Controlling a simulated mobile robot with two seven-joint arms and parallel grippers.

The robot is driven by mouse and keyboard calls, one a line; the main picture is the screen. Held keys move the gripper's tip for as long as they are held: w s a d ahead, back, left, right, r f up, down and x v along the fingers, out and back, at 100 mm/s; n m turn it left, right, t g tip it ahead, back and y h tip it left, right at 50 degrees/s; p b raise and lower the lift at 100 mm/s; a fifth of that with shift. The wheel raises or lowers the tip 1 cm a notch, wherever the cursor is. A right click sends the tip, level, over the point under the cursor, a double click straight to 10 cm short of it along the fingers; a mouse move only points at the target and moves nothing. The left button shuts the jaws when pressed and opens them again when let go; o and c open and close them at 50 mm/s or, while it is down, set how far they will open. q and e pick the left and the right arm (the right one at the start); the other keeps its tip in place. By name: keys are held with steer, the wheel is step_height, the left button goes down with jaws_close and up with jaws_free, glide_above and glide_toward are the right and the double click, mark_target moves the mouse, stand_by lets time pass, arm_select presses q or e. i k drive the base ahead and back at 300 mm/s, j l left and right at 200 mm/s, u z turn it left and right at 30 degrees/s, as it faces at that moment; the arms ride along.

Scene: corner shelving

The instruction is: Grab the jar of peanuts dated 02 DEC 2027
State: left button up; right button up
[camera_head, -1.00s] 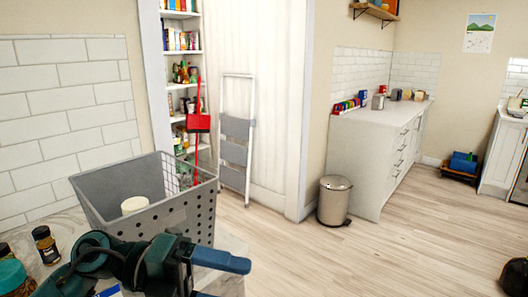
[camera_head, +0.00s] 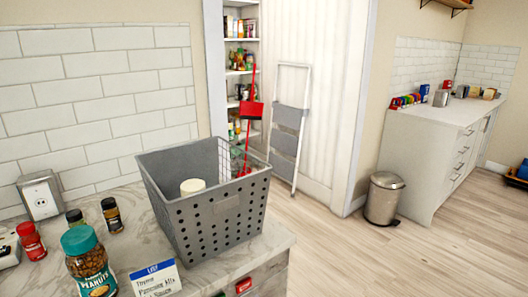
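A jar of peanuts (camera_head: 89,264) with a teal lid and a teal label reading "PEANUTS" stands upright at the front left of the marble counter. Its lower edge is cut off by the picture's bottom. No date can be read on it from here. Neither of my grippers shows in the head view now.
A grey perforated basket (camera_head: 207,215) with a white-lidded item (camera_head: 192,187) inside stands on the counter (camera_head: 128,233). A list card (camera_head: 156,280) is right of the jar. Small spice jars (camera_head: 112,215) and a red-capped bottle (camera_head: 31,241) stand behind it. A bin (camera_head: 384,198) stands on the floor.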

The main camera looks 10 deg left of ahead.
mark_target(87, 260)
steer(key=u, duration=1.6)
